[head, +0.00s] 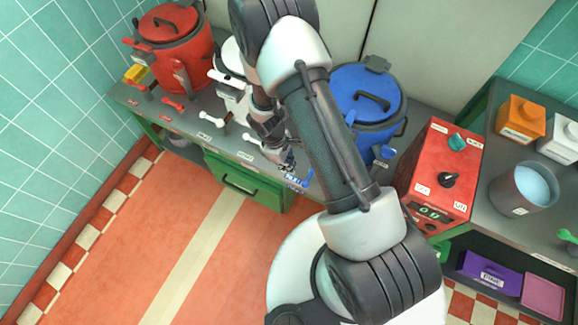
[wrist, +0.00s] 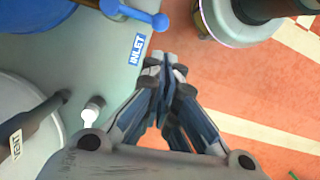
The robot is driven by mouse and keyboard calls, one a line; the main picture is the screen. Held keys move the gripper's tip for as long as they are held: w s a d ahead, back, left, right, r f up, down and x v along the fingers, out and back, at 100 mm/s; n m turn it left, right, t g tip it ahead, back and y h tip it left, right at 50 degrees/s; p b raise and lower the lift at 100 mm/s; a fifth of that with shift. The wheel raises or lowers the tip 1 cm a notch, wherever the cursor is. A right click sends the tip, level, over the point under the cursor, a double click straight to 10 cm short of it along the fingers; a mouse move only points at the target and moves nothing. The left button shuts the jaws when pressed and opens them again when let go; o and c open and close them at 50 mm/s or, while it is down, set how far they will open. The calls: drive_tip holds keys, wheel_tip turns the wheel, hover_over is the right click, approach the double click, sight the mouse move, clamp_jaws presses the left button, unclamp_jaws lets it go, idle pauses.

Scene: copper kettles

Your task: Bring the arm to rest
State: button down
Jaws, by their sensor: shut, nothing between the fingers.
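My arm (head: 330,130) is raised and folded over the counter. My gripper (head: 286,163) hangs near the counter's front edge, in front of the blue kettle (head: 366,98) and the white kettle (head: 232,55). In the wrist view the gripper's fingers (wrist: 165,70) are closed together with nothing between them. Whether the fingertips touch the counter cannot be told. My arm hides parts of the blue and white kettles.
A red kettle (head: 172,45) stands at the left on the grey counter (head: 170,122). Several levers line its front edge. A red control box (head: 440,172) and a grey pot (head: 523,188) with blue contents stand right. The orange floor (head: 140,225) in front is clear.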

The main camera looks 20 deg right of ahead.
drive_tip(key=shift+r, duration=0.45)
wheel_tip(320, 180, up, 26)
drive_tip(key=w+d+m+t, duration=0.2)
drive_tip(key=m+t, duration=0.1)
drive_tip(key=m, duration=0.2)
drive_tip(key=s+r+m+t+y, duration=0.2)
drive_tip(key=s+r+m, duration=0.3)
drive_tip(key=s+r, duration=1.1)
drive_tip(key=shift+s+t+b, duration=0.35)
drive_tip(key=shift+s+t, duration=0.25)
drive_tip(key=shift+s, duration=0.3)
